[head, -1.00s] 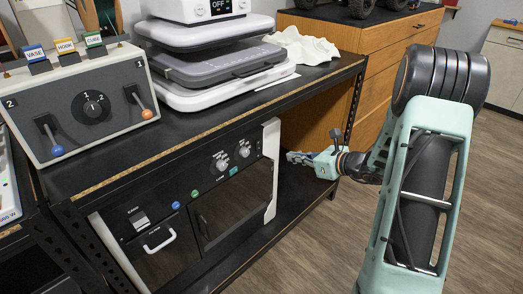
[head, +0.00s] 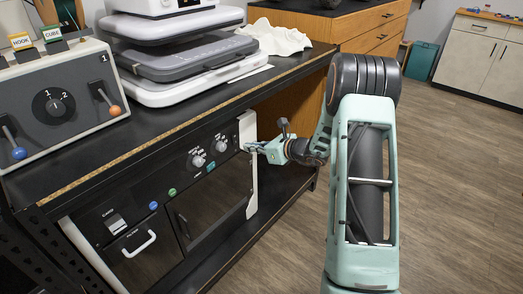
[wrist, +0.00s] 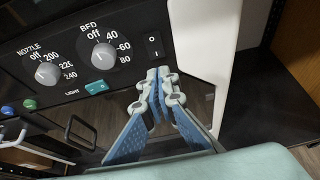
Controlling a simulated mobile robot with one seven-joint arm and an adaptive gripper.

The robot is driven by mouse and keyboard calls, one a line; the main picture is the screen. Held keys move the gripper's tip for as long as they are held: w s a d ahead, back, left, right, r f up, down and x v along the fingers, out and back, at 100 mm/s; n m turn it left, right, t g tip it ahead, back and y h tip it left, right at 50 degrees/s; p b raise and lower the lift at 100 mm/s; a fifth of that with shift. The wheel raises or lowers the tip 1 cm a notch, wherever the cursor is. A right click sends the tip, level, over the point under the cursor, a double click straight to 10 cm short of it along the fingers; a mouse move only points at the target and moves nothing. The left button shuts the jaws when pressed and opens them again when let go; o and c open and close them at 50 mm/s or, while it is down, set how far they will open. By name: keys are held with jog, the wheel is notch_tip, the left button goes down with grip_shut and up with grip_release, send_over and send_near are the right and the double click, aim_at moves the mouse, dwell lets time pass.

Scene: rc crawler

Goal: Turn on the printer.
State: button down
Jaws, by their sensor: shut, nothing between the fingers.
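The printer (head: 205,235) is a black-fronted machine with white sides on the lower shelf. In the wrist view its panel shows a NOZZLE knob (wrist: 47,73) and a BED knob (wrist: 104,56), both pointing near off. A small black rocker switch (wrist: 154,44) sits right of the BED knob. A teal LIGHT button (wrist: 97,87) is below the knobs. My gripper (head: 252,147) is at the panel's upper right; its closed tips (wrist: 160,75) show just below the rocker switch in the wrist view. Nothing is between the fingers. I cannot tell whether the tips touch the panel.
Above, the black shelf (head: 75,178) carries a control box (head: 55,95) with levers, a grey and white press (head: 180,60) and a crumpled white cloth (head: 275,38). The shelf edge overhangs the printer. Open floor (head: 450,180) lies to the right.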

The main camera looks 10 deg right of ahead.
aim_at(235, 139)
jog(key=shift+w+a+f, duration=0.1)
jog(key=shift+w+a, duration=0.45)
jog(key=shift+w, duration=0.25)
jog(key=shift+w+a+f, duration=0.1)
jog(key=shift+w+a, duration=0.45)
jog(key=shift+w, duration=0.25)
jog(key=shift+f+b, duration=0.1)
jog(key=shift+b, duration=0.25)
jog(key=b, duration=0.2)
jog(key=shift+w+a+f+t+b, duration=0.15)
jog(key=shift+w+f+t+b, duration=0.05)
jog(key=shift+f+t+b, duration=0.2)
jog(key=shift+r+p, duration=0.3)
jog(key=shift+r, duration=0.2)
jog(key=shift+r+p, duration=0.45)
jog(key=shift+r, duration=0.3)
jog(key=shift+f, duration=0.1)
